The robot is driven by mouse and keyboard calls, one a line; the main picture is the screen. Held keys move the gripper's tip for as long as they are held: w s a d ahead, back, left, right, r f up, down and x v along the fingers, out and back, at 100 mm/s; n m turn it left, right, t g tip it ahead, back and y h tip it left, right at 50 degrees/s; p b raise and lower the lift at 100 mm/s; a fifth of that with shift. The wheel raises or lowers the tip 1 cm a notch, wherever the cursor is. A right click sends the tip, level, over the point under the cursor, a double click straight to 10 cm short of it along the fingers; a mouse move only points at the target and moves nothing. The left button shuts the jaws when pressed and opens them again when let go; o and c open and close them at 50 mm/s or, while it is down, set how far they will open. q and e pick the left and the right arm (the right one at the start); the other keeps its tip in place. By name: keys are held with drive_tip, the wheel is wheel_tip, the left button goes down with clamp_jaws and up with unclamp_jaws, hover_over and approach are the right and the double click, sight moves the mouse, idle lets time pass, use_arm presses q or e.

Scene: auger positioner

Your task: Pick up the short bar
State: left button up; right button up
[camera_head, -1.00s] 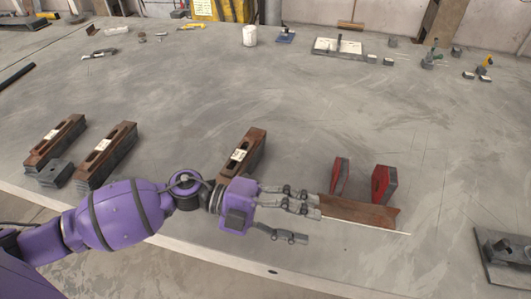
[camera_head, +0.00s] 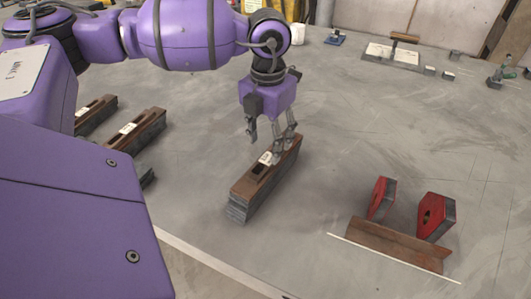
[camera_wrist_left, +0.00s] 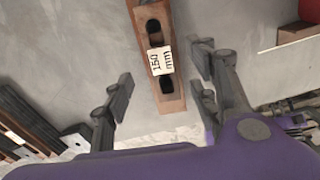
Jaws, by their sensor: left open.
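A short rust-brown bar (camera_head: 250,180) with slots and a white label lies on a grey block stack in the middle of the table. In the left wrist view the bar (camera_wrist_left: 150,20) runs down the picture's middle, and its label reads "150 mm". My left gripper (camera_head: 267,148) points down at the bar's far half, open. In the left wrist view its fingers (camera_wrist_left: 162,80) stand apart, one on each side of the bar, with nothing held. Whether the fingertips touch the bar cannot be told. My right gripper is not in the head view.
Two similar labelled bars (camera_head: 137,130) lie at the left, partly hidden by my arm. A rusty angle piece (camera_head: 395,243) and two red-faced blocks (camera_head: 436,215) stand at the right, near a white line. Small parts lie at the back. The table between is clear.

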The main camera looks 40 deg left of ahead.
sight(268, 158)
use_arm(q)
wheel_tip(268, 158, down, 5)
drive_tip(key=shift+r, duration=0.15)
drive_tip(key=shift+w, duration=0.1)
clamp_jaws()
